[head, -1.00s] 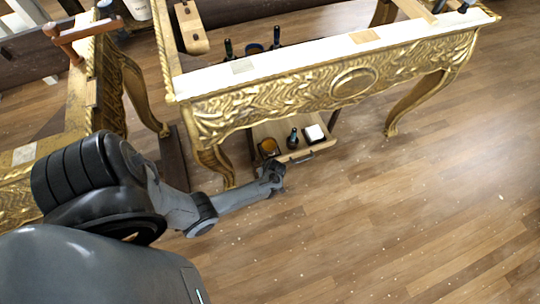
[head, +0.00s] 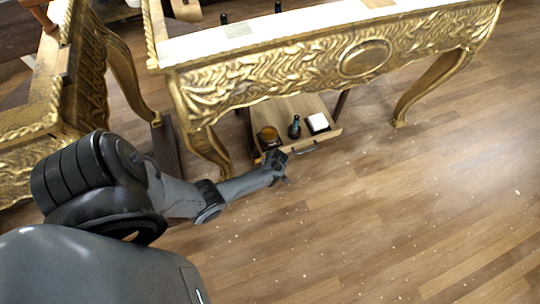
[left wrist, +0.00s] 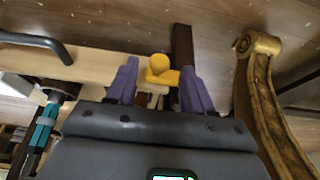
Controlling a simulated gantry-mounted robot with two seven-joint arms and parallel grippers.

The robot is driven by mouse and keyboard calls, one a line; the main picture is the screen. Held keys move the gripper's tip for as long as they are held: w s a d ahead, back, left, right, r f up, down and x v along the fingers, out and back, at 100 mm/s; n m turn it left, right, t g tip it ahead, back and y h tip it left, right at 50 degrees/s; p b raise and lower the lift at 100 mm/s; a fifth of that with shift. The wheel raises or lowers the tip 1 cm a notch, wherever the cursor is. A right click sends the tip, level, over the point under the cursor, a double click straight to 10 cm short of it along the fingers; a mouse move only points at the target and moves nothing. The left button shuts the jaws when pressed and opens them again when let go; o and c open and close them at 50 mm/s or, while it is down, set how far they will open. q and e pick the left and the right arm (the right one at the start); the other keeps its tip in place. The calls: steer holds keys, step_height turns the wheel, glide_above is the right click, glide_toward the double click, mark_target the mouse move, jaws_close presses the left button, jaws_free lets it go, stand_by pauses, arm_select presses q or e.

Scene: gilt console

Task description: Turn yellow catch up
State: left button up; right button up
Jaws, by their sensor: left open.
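The yellow catch (left wrist: 160,72) shows in the left wrist view, a rounded knob with a short arm towards the right, by the end of a pale wooden front edge. My left gripper (left wrist: 158,80) is open, with its two purple fingers on either side of the catch. I cannot tell whether either finger touches it. In the head view my left gripper (head: 280,166) is at the left front corner of the low wooden tray (head: 290,106), and the catch cannot be made out there. My right gripper is not in view.
The tray under the gilt console (head: 330,70) holds an amber jar (head: 268,137), a dark bottle (head: 294,128) and a white block (head: 318,122). A dark handle (left wrist: 40,43) is on its front. A carved gilt leg (left wrist: 270,100) stands close right of my gripper. Floor to the right is clear.

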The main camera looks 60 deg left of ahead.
arm_select(q)
steer(key=shift+b+x, duration=0.55)
steer(key=shift+x, duration=0.55)
jaws_close()
steer(key=s+r+n+t+b, duration=0.1)
steer(key=s+n+t, duration=0.1)
steer(key=t, duration=0.6)
steer(key=s+a+r+n+t+b, duration=0.1)
steer(key=s+t, duration=0.3)
steer(key=t, duration=0.4)
steer(key=shift+s+r+n+t+b, duration=0.3)
steer(key=shift+s+n+b, duration=0.1)
steer(key=shift+n+b, duration=0.25)
steer(key=shift+s, duration=0.1)
